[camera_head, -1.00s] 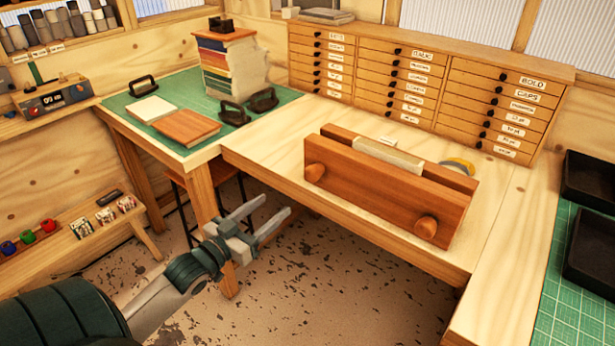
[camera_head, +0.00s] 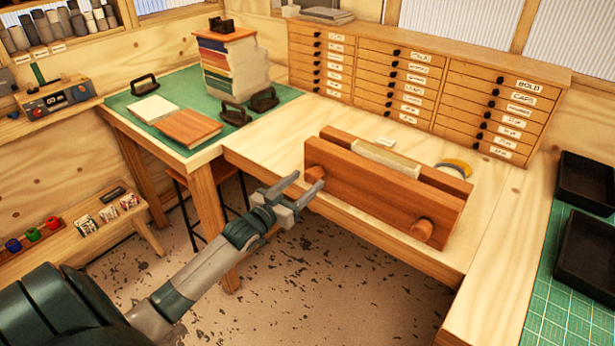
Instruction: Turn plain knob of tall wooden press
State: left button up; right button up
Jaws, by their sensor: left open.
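A wooden press (camera_head: 375,195) stands on the pale workbench, with two upright boards and a cream block (camera_head: 387,158) between them. Its front board has two round wooden knobs, a left knob (camera_head: 315,172) and a right knob (camera_head: 422,229). Both look much alike, so I cannot tell which is the plain one. My left gripper (camera_head: 309,183) is open and empty, just in front of the left knob. One fingertip overlaps the knob's lower edge in the picture; I cannot tell whether they touch. My right gripper is out of view.
The workbench (camera_head: 265,150) is clear left of the press. A yellow tape roll (camera_head: 455,166) lies behind it, before the labelled drawers (camera_head: 415,80). Books and black clamps (camera_head: 264,100) stand on the green mat at left. Black trays (camera_head: 586,250) lie at right.

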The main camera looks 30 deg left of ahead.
pick_arm(q)
jog(key=shift+w, duration=1)
jog(key=shift+c, duration=0.4)
jog(key=c, duration=1)
jog(key=shift+m, duration=0.5)
jog(key=m, duration=0.3)
jog(key=o, duration=1.1)
